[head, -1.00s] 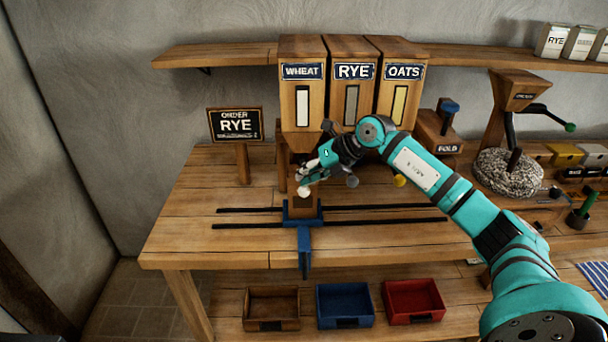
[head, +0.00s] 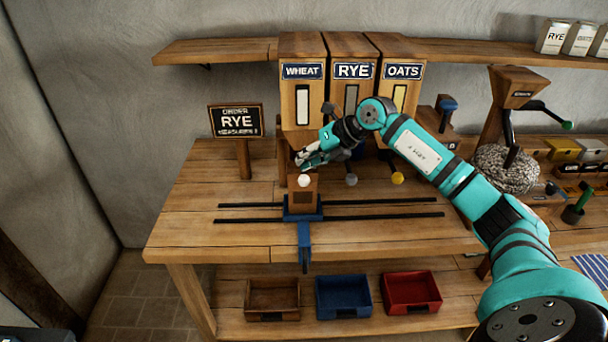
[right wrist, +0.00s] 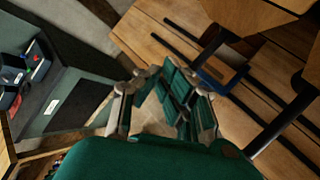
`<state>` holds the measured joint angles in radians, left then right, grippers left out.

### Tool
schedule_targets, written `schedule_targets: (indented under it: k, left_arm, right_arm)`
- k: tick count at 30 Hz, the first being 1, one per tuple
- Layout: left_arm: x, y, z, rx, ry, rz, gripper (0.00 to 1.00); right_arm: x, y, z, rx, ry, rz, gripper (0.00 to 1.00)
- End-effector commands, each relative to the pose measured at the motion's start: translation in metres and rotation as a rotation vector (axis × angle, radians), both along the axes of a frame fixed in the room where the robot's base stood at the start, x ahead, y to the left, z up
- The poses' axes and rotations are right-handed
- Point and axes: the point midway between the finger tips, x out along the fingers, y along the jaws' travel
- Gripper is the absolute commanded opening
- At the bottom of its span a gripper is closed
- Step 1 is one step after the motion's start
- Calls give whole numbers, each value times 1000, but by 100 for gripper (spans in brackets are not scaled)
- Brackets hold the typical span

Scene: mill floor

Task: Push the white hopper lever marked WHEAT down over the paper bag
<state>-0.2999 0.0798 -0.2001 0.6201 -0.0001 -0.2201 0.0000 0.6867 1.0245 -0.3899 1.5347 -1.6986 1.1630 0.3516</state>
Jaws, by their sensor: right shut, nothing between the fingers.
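The WHEAT hopper (head: 302,112) stands at the left of three hoppers. The white ball of its lever (head: 304,181) shows in the head view in front of the upper part of the brown paper bag (head: 303,197). The bag stands upright on the blue carriage (head: 304,232) beneath the hopper. My right gripper (head: 308,163) is shut and empty, just above the white ball with a small gap in the picture. It hides the lever's upper part. In the right wrist view the fingers (right wrist: 168,92) show near the blue carriage (right wrist: 218,72).
The RYE hopper's grey knob (head: 351,180) and the OATS hopper's yellow knob (head: 397,178) hang to the right, near my arm. An order sign (head: 236,121) reading RYE stands left. Dark rails (head: 400,215) cross the bench, whose front is clear.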

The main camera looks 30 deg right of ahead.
Motion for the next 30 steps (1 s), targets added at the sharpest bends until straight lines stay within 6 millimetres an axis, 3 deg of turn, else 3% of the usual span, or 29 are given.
schedule_targets:
  k: [18,30]
  left_arm:
    - [0,0,37,0,0,0,37]
    - [0,0,36,0,0,0,37]
  right_arm:
    - [0,0,51,-1,-1,0,0]
    - [0,0,50,0,0,0,0]
